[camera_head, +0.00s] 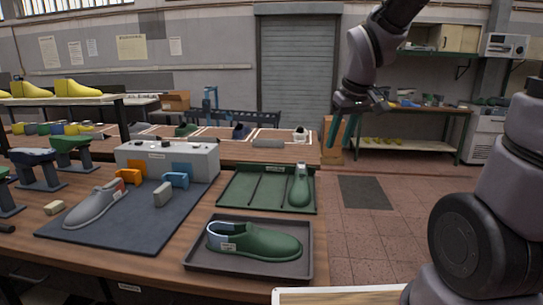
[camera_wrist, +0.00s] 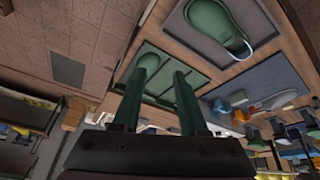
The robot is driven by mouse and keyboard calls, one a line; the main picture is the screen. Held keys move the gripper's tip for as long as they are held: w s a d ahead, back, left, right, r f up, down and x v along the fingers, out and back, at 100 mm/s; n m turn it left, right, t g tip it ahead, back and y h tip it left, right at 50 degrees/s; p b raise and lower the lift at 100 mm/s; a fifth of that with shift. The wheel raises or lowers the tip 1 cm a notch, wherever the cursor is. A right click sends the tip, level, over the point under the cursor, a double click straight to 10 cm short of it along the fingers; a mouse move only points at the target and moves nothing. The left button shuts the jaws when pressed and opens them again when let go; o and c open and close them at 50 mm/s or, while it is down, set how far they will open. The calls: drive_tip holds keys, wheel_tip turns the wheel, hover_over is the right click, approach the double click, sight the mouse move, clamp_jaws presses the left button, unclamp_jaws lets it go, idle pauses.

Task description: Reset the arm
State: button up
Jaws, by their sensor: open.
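My gripper (camera_head: 341,134) is raised in the air right of the workbench in the head view, its fingers pointing down. In the wrist view its two green fingers (camera_wrist: 161,80) stand apart with nothing between them. A green shoe last (camera_head: 255,242) lies in the dark tray (camera_head: 205,264) at the bench's front right; it also shows in the wrist view (camera_wrist: 207,18). A second green last (camera_head: 299,188) lies in the right part of the green divided tray (camera_head: 232,199). My gripper is apart from both trays and touches nothing.
A grey last (camera_head: 95,206) lies on the dark mat (camera_head: 130,235), near a grey box (camera_head: 196,160) with orange and blue pieces. Yellow lasts (camera_head: 75,88) stand on a shelf at left. The tiled floor with a dark mat (camera_head: 364,192) is clear right of the bench.

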drive_tip(key=s+d+r+m+t, duration=0.3)
drive_tip(key=s+d+r+m, duration=0.5)
drive_tip(key=s+r, duration=0.3)
drive_tip(key=shift+s+y, duration=0.35)
drive_tip(key=shift+y, duration=0.05)
idle(1.1)
